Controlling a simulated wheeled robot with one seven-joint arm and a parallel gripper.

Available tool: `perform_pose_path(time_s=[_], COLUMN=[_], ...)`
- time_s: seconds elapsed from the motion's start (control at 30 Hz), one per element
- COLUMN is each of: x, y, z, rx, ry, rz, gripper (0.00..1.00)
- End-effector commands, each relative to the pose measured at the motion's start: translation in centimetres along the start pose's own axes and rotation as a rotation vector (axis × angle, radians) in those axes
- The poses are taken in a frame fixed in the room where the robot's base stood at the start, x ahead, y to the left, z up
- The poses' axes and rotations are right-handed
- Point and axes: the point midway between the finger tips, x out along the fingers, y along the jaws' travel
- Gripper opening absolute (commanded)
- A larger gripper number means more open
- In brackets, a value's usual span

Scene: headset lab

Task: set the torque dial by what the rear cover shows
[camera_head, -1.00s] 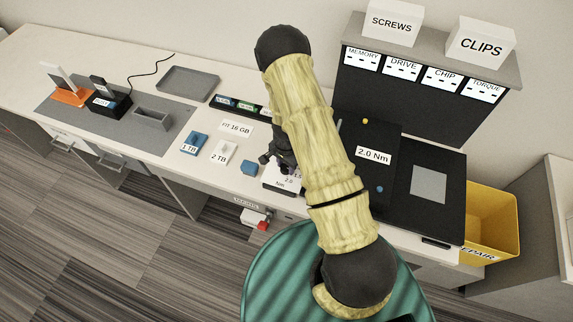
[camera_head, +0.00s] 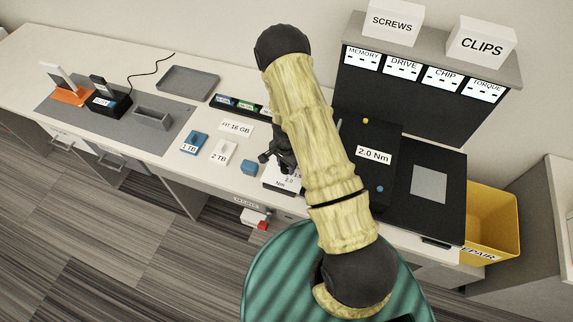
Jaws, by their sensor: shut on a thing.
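My arm covers part of the unit, so the dial itself and the gripped part are mostly hidden.
A blue block (camera_head: 249,167), a "2 TB" drive (camera_head: 223,153) and a "1 TB" drive (camera_head: 194,142) lie left of the dial unit. A grey tray (camera_head: 188,80) is at the back. A status board (camera_head: 425,75) stands behind, and a yellow bin (camera_head: 492,222) is at the right.

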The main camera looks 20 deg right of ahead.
Motion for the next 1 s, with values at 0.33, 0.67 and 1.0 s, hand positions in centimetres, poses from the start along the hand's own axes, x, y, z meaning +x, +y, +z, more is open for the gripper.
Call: perform_pose_path(time_s=[0.33, 0.67, 1.0], x=[0.12, 0.07, 0.05], y=[0.16, 0.19, 0.21], z=[-0.03, 0.01, 0.0], rx=[0.171, 0.438, 0.635], ry=[0.0, 0.0, 0.0], rz=[0.003, 0.004, 0.004], gripper=[0.14, 0.14, 0.14])
